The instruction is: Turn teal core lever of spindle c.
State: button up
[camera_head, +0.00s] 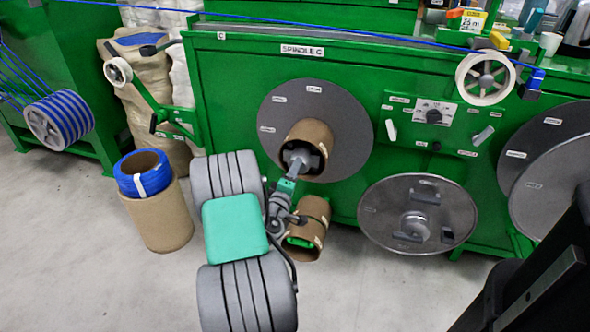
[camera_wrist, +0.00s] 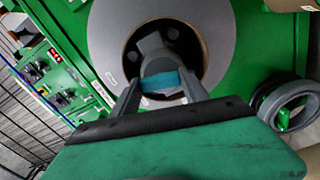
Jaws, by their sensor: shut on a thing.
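The teal core lever (camera_wrist: 162,81) shows in the wrist view at the mouth of the spindle's core, in front of a grey hub. My gripper (camera_head: 297,163) reaches into the cardboard core (camera_head: 312,131) of spindle C from the front. In the wrist view my gripper (camera_wrist: 162,88) has one grey finger on each side of the lever and is shut on it. In the head view the lever is hidden by my gripper and the core. A grey round flange (camera_head: 350,120) stands behind the core, below the SPINDLE C label (camera_head: 302,51).
A loose grey flange disc (camera_head: 385,228) leans against the green machine at right. A cardboard core with blue cable (camera_head: 160,215) stands on the floor at left.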

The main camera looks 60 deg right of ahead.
jog(key=shift+w+n+p, duration=0.1)
jog(key=shift+n+p, duration=0.45)
jog(key=shift+n, duration=0.65)
jog(key=o, duration=1.4)
jog(key=shift+a, duration=0.1)
jog(key=a, duration=0.2)
jog(key=s+a, duration=0.1)
jog(key=a, duration=0.4)
jog(key=shift+s+a, duration=0.15)
jog(key=shift+a, duration=0.15)
